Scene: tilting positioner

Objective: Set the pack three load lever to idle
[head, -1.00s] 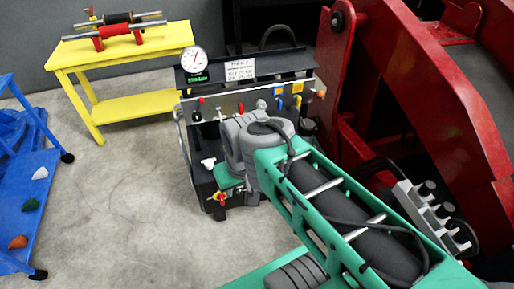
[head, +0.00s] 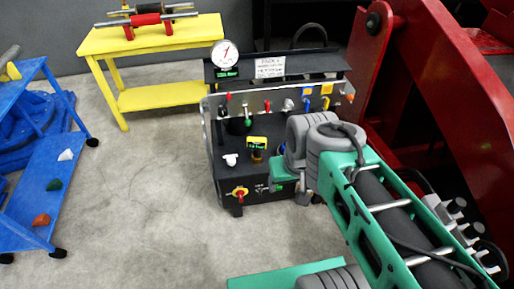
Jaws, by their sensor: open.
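The pack (head: 213,150) is a dark unit with a metal top panel carrying a row of coloured levers and knobs. A white label (head: 270,67) on its back plate seems to start with "Pack", but the number is too small to read. A round gauge (head: 224,52) stands at its top left.
A yellow table (head: 150,38) stands behind left, a blue cart (head: 40,190) left. A large red frame (head: 440,90) fills the right. The floor left of the pack is clear.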

